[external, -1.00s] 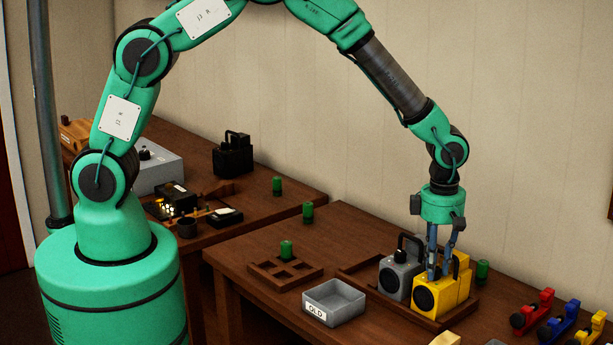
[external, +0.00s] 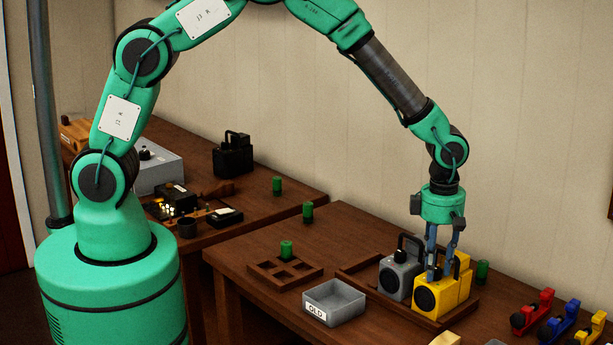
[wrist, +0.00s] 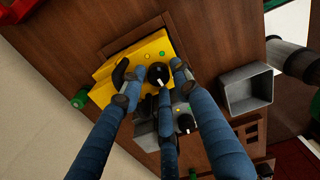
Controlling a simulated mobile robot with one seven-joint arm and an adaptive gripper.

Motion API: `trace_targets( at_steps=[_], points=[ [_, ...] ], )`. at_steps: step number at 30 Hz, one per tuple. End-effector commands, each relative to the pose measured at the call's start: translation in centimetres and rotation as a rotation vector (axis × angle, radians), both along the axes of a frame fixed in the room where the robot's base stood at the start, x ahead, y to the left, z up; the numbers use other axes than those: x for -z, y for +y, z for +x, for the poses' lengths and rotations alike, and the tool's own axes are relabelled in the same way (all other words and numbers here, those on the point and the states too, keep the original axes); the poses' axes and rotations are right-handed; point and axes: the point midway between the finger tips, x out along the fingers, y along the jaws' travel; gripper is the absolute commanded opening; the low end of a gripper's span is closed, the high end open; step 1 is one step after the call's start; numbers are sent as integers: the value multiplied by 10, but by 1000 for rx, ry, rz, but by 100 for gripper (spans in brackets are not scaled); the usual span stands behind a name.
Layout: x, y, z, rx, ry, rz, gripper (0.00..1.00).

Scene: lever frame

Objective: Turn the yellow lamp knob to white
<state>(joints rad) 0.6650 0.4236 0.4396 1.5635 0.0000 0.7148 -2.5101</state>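The yellow lamp (external: 430,296) stands upright on a wooden tray at the right of the table. In the wrist view its yellow body (wrist: 105,92) is partly covered by my fingers. Its black knob (wrist: 158,72) has a white pointer aimed toward the bottom of the picture, and small coloured dots lie beside it. My gripper (external: 440,276) points straight down over the lamp. In the wrist view the fingers of my gripper (wrist: 157,84) are spread around the knob with gaps between them. Whether any finger touches the knob I cannot tell.
A grey lamp (external: 393,283) with its own knob stands close beside the yellow lamp. A grey bin (external: 334,304) marked OLD and a wooden rack (external: 272,277) are to the left. A green cylinder (external: 482,271) stands to the right, with coloured levers (external: 535,313) beyond.

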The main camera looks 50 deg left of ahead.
Motion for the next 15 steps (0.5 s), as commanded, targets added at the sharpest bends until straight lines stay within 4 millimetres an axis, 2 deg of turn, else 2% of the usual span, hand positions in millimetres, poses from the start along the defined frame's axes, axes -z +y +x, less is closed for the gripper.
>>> trace_targets(
  at_steps=[12,15],
  points=[
    [0,0,1,218,0,0,31],
    [-16,-1,1,228,-2,-1,31]
  ],
)
